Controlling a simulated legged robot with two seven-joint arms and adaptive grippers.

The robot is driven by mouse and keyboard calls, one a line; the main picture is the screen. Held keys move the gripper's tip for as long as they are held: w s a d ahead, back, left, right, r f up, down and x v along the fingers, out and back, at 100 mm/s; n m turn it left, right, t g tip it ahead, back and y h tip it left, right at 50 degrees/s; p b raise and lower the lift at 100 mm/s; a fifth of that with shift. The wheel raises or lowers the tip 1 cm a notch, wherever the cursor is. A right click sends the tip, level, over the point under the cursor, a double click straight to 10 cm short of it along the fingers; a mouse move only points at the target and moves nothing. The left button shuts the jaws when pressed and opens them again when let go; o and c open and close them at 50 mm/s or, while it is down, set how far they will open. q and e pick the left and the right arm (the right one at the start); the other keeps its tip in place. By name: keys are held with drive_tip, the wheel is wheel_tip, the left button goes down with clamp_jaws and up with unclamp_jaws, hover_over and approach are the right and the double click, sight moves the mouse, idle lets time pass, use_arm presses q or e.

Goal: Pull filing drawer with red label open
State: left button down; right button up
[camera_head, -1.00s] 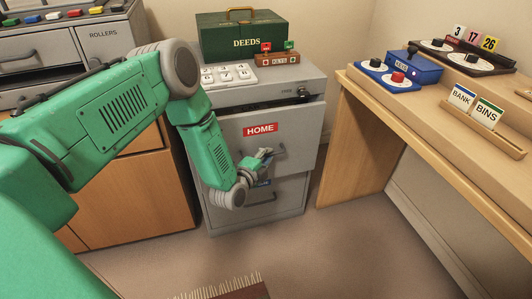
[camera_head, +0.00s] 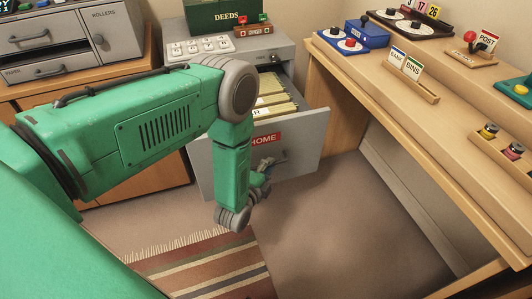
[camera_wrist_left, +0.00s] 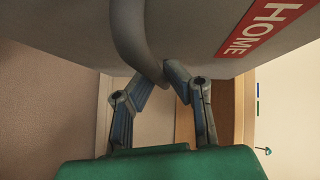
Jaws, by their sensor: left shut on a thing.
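The grey filing drawer (camera_head: 301,144) with the red HOME label (camera_head: 266,140) stands pulled out of the cabinet, and folders (camera_head: 270,105) show inside it. My left gripper (camera_head: 268,172) is at the drawer front, just below the label. In the left wrist view the gripper fingers (camera_wrist_left: 162,75) are closed on the curved grey drawer handle (camera_wrist_left: 130,35). The red label also shows there at the upper right (camera_wrist_left: 262,25). My left forearm hides part of the drawer front and the lower cabinet. My right gripper is not in view.
A wooden desk (camera_head: 420,130) with control boxes and card holders stands close on the right. A wooden cabinet (camera_head: 130,165) with grey drawer units (camera_head: 70,45) is at the left. A striped rug (camera_head: 205,265) lies on the otherwise clear floor in front.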

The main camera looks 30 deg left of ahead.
use_arm(q)
drive_tip(key=shift+s+d+f, duration=0.15)
drive_tip(key=shift+s+f, duration=0.1)
drive_tip(key=shift+s, duration=0.25)
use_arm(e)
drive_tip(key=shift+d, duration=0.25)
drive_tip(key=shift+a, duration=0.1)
use_arm(q)
drive_tip(key=c, duration=1.6)
unclamp_jaws()
drive_tip(key=shift+a+f, duration=0.1)
drive_tip(key=shift+a, duration=0.1)
drive_tip(key=shift+w+d, duration=0.1)
drive_tip(key=shift+w, duration=0.05)
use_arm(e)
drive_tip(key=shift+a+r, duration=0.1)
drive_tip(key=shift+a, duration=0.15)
use_arm(q)
drive_tip(key=s+r, duration=0.1)
drive_tip(key=s, duration=1.1)
drive_tip(key=shift+d+r, duration=0.4)
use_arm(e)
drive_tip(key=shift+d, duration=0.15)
use_arm(q)
drive_tip(key=shift+w, duration=0.1)
